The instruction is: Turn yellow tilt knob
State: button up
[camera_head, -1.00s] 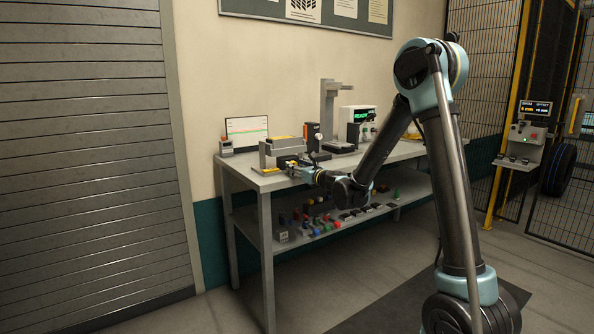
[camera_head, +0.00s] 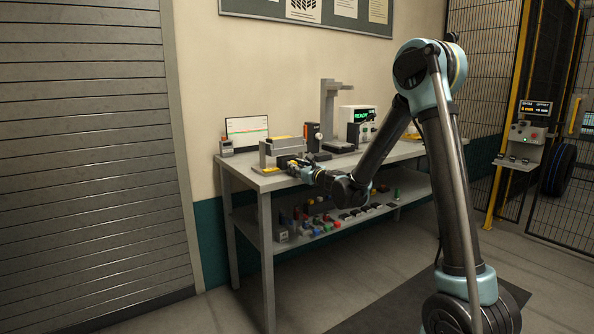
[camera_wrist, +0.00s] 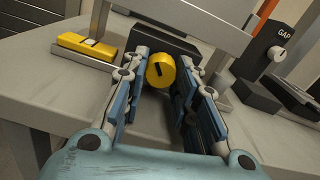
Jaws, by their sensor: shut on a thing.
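The yellow tilt knob (camera_wrist: 161,71) is a round yellow disc with a dark slot mark on its face, on the front of a dark block under a grey metal fixture (camera_wrist: 190,20). In the wrist view my gripper (camera_wrist: 160,75) has one finger on each side of the knob, shut on it. The slot mark on the knob stands slanted. In the head view my gripper (camera_head: 294,166) is at the front of the fixture (camera_head: 283,147) on the bench, and it hides the knob there.
A yellow block (camera_wrist: 88,46) lies left of the fixture. A device marked GAP with a white knob (camera_wrist: 277,53) stands to the right. The grey bench (camera_head: 240,178) also bears a screen (camera_head: 247,129) and a READY display unit (camera_head: 358,118). Small parts fill the lower shelf.

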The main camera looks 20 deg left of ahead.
jog(key=shift+w+d+n, duration=0.1)
jog(key=shift+n, duration=0.5)
jog(key=o, duration=1)
jog(key=shift+o, duration=0.2)
jog(key=v, duration=1.2)
jog(key=shift+o, duration=0.2)
